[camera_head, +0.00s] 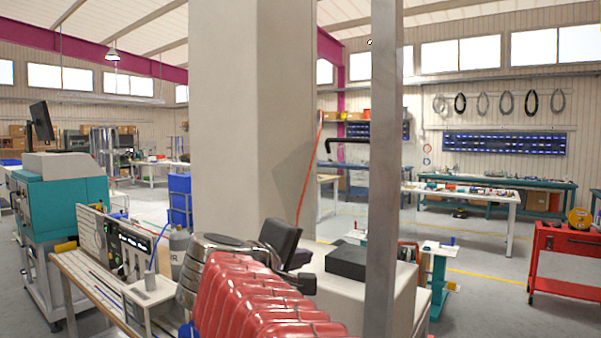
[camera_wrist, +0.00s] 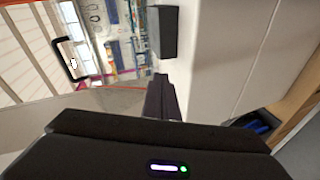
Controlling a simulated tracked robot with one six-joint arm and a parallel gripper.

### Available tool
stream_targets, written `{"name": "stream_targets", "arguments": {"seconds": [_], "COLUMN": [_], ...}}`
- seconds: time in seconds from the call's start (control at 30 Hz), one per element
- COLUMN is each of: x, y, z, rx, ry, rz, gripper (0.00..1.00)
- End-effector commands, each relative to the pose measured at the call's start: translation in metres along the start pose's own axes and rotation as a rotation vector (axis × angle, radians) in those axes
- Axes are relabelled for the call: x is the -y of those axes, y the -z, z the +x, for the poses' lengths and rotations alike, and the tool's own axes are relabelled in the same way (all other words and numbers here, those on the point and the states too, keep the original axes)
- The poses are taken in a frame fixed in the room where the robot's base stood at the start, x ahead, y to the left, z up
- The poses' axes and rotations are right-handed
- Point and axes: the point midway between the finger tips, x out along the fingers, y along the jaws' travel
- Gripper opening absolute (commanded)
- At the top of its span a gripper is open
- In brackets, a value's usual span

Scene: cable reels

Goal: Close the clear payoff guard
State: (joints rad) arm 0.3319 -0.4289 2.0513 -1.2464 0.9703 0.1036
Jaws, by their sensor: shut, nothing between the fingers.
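The clear payoff guard (camera_head: 345,195) is a see-through panel beside the grey post in the head view. Its outline is faint, and I cannot tell its exact angle. A black bar handle (camera_head: 345,141) shows high on it, well above my gripper. In the wrist view the black handle (camera_wrist: 56,48) is at upper left, apart from my fingers. An orange-red line, perhaps the guard's edge, slants down toward my gripper in the head view. My gripper (camera_wrist: 161,88) is shut and empty; its dark body shows behind my red arm cover in the head view.
A grey upright post (camera_head: 383,170) stands right of my gripper. A pale cabinet (camera_head: 385,300) with a black box (camera_head: 361,262) on it lies beside and below. A wide pale column (camera_head: 235,120) rises behind. A red tool cart (camera_head: 565,262) stands far right.

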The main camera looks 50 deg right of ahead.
Motion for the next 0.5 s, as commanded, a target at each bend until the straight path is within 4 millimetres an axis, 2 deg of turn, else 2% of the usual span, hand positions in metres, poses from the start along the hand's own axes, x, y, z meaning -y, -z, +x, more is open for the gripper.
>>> {"name": "stream_targets", "arguments": {"seconds": [0.03, 0.1, 0.3, 0.4, 0.5], "x": [-0.022, -0.053, -0.136, -0.165, -0.183], "y": [0.001, 0.002, 0.007, 0.010, 0.013], "z": [0.007, 0.013, 0.023, 0.023, 0.023], "rx": [0.016, 0.034, 0.089, 0.109, 0.120], "ry": [-0.060, -0.149, -0.389, -0.478, -0.533], "rz": [-0.021, -0.055, -0.155, -0.198, -0.225], "gripper": [0.00, 0.00, 0.00, 0.00, 0.00]}}
